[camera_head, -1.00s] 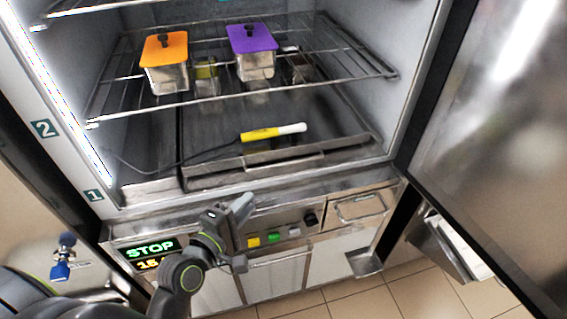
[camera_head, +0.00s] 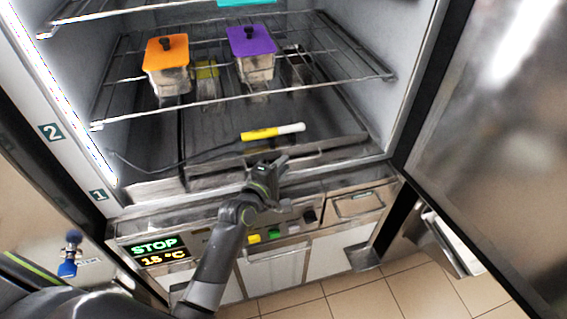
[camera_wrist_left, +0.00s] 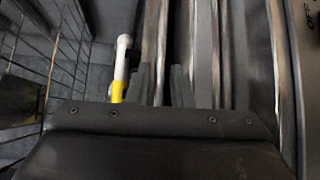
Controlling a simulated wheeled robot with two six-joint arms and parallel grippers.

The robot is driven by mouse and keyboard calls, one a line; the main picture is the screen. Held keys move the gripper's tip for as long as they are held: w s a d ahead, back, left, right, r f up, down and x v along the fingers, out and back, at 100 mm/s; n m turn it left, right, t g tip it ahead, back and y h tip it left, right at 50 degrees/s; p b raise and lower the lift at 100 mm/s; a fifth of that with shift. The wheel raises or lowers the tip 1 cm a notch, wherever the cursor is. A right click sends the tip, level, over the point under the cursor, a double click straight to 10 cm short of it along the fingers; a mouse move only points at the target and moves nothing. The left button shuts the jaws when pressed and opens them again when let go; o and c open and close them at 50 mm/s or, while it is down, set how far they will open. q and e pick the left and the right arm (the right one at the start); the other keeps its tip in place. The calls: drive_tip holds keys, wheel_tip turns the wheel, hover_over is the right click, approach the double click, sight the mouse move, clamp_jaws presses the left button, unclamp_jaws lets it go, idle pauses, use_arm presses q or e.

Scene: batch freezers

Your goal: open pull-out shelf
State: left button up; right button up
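The pull-out shelf (camera_head: 325,151) is a flat metal tray low in the open freezer, with a raised front lip running across the opening. A yellow-and-white probe (camera_head: 272,132) with a dark cable lies on it, near the lip. My right gripper is not in view.
A wire rack (camera_head: 215,105) above holds an orange-lidded container (camera_head: 167,67) and a purple-lidded container (camera_head: 252,55). The freezer door (camera_head: 490,130) stands open at the right. A STOP display (camera_head: 160,250) and coloured buttons (camera_head: 273,234) sit below the shelf. The floor in front is clear.

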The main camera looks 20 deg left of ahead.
use_arm(q)
drive_tip(key=shift+w+d, duration=0.15)
drive_tip(key=shift+w, duration=0.3)
clamp_jaws()
drive_tip(key=shift+f, duration=0.1)
